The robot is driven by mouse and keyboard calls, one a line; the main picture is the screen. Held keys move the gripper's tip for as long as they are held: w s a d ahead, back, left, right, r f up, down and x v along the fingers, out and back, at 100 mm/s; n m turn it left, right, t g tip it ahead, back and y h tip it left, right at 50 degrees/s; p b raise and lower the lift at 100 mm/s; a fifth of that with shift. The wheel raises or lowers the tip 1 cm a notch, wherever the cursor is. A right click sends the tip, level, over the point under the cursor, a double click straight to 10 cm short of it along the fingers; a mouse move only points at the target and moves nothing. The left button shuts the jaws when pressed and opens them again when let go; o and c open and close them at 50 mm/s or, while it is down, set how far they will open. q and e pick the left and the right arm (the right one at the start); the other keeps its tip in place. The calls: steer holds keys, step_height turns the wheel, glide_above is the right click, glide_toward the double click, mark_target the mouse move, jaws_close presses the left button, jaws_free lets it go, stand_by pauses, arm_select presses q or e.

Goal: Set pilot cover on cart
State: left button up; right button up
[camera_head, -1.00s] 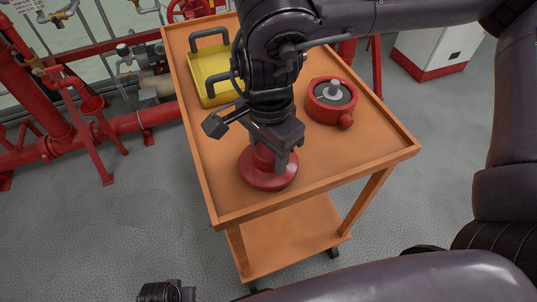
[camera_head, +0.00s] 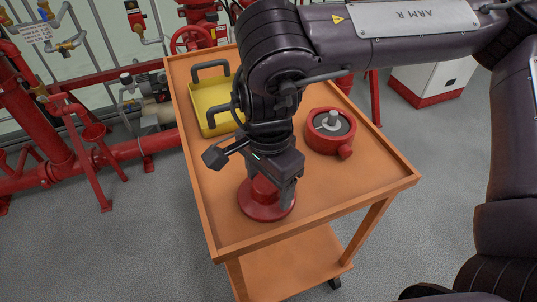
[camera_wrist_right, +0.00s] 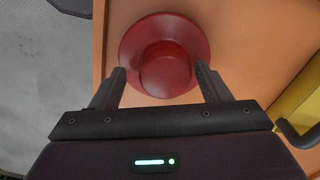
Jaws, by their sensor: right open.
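The pilot cover, a red disc with a raised round knob (camera_head: 266,206), lies flat on the orange cart's top (camera_head: 330,200) near its front left corner. It also shows in the right wrist view (camera_wrist_right: 165,62). My right gripper (camera_head: 272,188) is over the cover, fingers pointing down. In the wrist view my right gripper (camera_wrist_right: 161,78) is open, with a finger on each side of the knob and small gaps between. In the head view the hand partly hides the knob. My left gripper is out of view.
A red round housing with a grey top (camera_head: 331,131) stands on the cart to the right of the hand. A yellow tray with dark handles (camera_head: 207,98) is behind the hand, at left. Red pipes (camera_head: 120,150) run behind the cart's left side.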

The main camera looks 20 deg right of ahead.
mark_target(268, 184)
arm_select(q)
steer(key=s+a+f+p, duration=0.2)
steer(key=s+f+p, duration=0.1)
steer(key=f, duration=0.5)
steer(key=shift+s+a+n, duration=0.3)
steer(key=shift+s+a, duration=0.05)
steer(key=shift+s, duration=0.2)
arm_select(e)
step_height(268, 184, up, 11)
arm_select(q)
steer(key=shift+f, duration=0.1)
